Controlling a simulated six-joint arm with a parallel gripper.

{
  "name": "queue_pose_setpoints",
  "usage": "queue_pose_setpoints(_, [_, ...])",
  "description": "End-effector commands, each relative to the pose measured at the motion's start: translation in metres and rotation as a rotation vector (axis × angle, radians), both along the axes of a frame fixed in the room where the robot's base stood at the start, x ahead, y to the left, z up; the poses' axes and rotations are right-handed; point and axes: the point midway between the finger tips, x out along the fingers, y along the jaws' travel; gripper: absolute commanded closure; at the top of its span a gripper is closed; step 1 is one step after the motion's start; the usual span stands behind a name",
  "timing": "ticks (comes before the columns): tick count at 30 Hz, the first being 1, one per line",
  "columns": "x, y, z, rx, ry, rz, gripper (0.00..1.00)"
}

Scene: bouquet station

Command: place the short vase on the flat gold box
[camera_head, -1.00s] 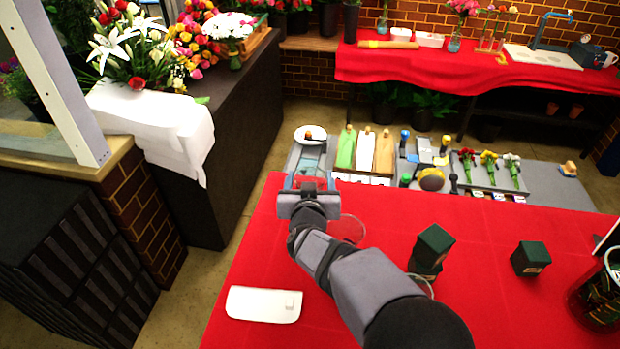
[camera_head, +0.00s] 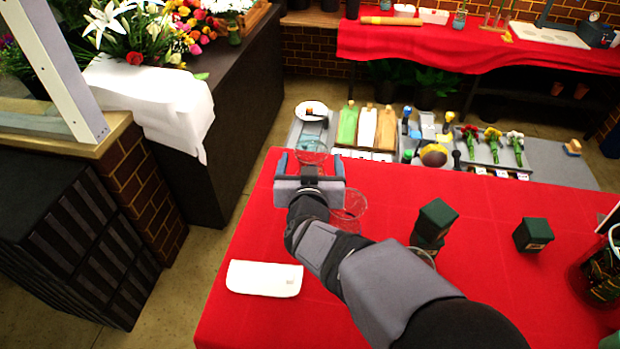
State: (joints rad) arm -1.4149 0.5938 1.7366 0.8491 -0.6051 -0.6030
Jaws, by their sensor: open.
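My gripper (camera_head: 310,168) is over the far left part of the red table, its two fingers spread apart. A clear glass vessel (camera_head: 312,150) shows at the fingertips; I cannot tell whether it stands between them or just beyond. A second clear glass vessel (camera_head: 347,203) stands just right of my gripper, and another glass rim (camera_head: 423,257) is partly hidden behind my arm. I cannot tell which of these is the short vase. I cannot make out a flat gold box; my gripper and arm hide part of the table.
A flat white object (camera_head: 264,278) lies at the left of the red table (camera_head: 480,300). Dark green blocks (camera_head: 436,219) stand right of my arm, another dark green block (camera_head: 533,235) farther right. A large glass container (camera_head: 603,275) is at the right edge.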

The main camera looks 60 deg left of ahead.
Motion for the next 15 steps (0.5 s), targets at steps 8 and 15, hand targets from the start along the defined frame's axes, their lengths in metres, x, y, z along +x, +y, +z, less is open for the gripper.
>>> queue_pose_setpoints(8, [-0.024, -0.031, 0.011, 0.002, 0.001, 0.002, 0.19])
queue_pose_setpoints(15, [-0.033, -0.045, 0.016, -0.001, 0.001, 0.0, 0.19])
